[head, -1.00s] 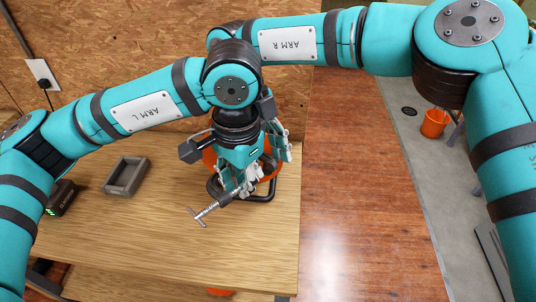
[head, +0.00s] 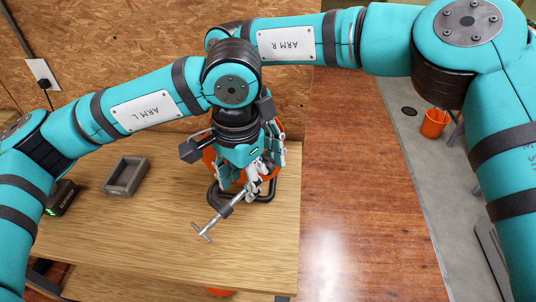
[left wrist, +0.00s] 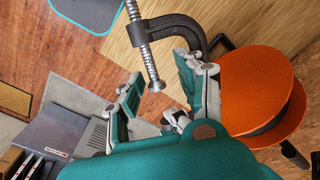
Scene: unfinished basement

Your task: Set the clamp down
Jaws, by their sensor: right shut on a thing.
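The clamp (head: 225,211) is a dark metal C-clamp with a steel screw and T-handle. In the head view it is over the wooden tabletop, its handle pointing to the lower left. I cannot tell whether it touches the wood. My right gripper (head: 262,175) is shut on the clamp; its fingers are partly hidden among the crossed arms. In the left wrist view, the clamp's frame (left wrist: 182,23) and screw show up close. My left gripper (left wrist: 158,95) is open there, its fingers apart, with the screw's end between them in the picture.
An orange spool (left wrist: 255,85) stands close to the clamp. A small grey tray (head: 111,190) and a black device (head: 64,198) with a green light are at the left. The light tabletop (head: 150,240) is clear at the front. A reddish-brown surface (head: 355,200) lies right.

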